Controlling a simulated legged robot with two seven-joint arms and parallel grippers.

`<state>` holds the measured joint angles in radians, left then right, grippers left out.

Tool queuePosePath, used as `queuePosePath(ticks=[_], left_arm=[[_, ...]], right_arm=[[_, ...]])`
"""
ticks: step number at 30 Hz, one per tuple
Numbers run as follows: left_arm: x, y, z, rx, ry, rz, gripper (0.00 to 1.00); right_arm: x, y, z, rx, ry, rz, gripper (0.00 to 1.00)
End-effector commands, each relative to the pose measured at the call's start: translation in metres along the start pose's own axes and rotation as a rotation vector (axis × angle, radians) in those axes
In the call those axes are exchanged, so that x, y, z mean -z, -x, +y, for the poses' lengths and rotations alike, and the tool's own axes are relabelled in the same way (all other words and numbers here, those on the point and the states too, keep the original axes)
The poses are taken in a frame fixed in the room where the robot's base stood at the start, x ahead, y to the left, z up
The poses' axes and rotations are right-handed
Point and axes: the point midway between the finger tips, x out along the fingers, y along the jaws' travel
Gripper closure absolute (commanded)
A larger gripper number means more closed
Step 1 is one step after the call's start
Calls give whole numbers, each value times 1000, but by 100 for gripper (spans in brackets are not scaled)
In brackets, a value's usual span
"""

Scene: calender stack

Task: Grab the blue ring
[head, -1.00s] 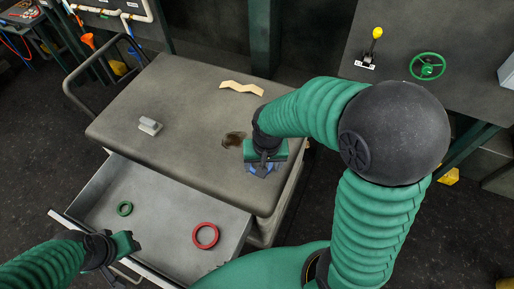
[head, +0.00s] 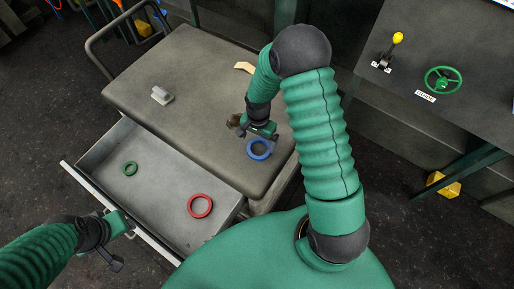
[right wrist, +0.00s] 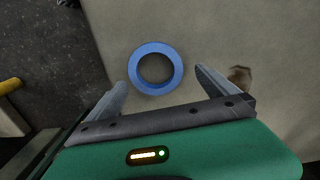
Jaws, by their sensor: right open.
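The blue ring (head: 259,158) lies flat near the right front corner of the cart top. In the right wrist view, the blue ring (right wrist: 131,68) sits ahead of and partly between the two fingers. My right gripper (head: 263,137) is open and empty just behind the ring in the head view; in the right wrist view its fingers (right wrist: 161,80) stand apart on either side, not touching the ring. My left gripper (head: 122,225) is beside the open drawer's front edge; its finger state is unclear.
The open drawer (head: 150,190) holds a red ring (head: 190,212) and a green ring (head: 125,173). On the cart top (head: 195,75) are a grey block (head: 161,96), a tan wavy piece (head: 244,67) and a brown object (head: 233,120). A bench with a lever (head: 390,50) and green wheel (head: 444,91) stands right.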

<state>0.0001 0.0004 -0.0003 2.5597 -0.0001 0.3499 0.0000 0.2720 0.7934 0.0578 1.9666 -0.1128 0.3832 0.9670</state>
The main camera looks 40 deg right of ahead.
Motion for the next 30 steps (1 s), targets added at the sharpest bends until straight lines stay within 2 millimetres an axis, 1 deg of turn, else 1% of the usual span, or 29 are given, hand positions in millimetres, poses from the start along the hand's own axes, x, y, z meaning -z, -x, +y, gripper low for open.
queuePosePath(ticks=[1,3,5,11,14,26,27,30], left_arm=[[1,4,0,0,0,0,64],[1,4,0,0,0,0,64],[1,4,0,0,0,0,64],[1,3,0,0,-1,0,64],[1,3,0,0,-1,0,64],[1,3,0,0,0,0,64],[1,3,0,0,0,0,64],[1,3,0,0,0,0,64]], right_arm=[[-1,-8,3,-3,-1,-5,2],[1,-21,3,-1,-4,-4,2],[2,-27,3,0,-4,-4,2],[2,-29,2,1,-3,-2,2],[2,-29,2,1,-2,-1,14],[2,-28,2,1,-2,-1,66],[2,-28,2,1,-2,-1,68],[1,-28,2,1,-2,-1,68]])
